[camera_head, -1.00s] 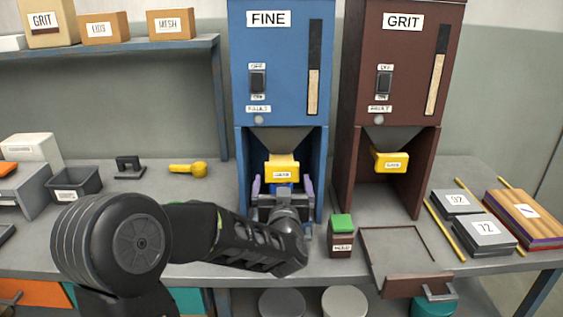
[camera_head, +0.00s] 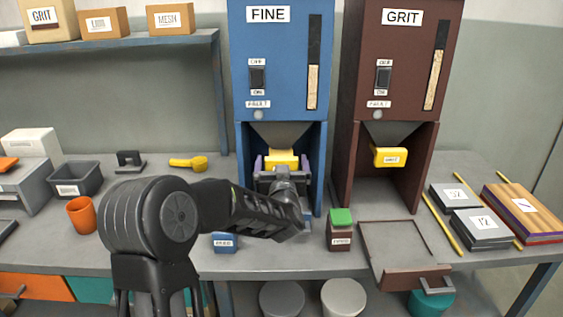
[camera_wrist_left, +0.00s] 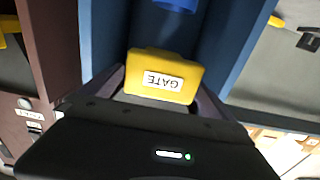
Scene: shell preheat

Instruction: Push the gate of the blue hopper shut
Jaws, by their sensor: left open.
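The blue hopper (camera_head: 283,62), labelled FINE, stands at the back middle. Its yellow gate (camera_head: 282,157) sits below the grey funnel; the wrist view shows the gate (camera_wrist_left: 165,66) with its GATE label upside down. My left gripper (camera_head: 283,165) is open at the front of the gate, with one purple finger on each side. In the wrist view the fingers flank the gate, and the gripper body is just before its labelled face. I cannot tell whether they touch. The gripper hides the gate's lower part in the head view. My right gripper is not in view.
The brown GRIT hopper (camera_head: 398,65) stands to the right with its own yellow gate (camera_head: 390,157). An orange cup (camera_head: 82,215) and a blue box (camera_head: 224,243) stand left.

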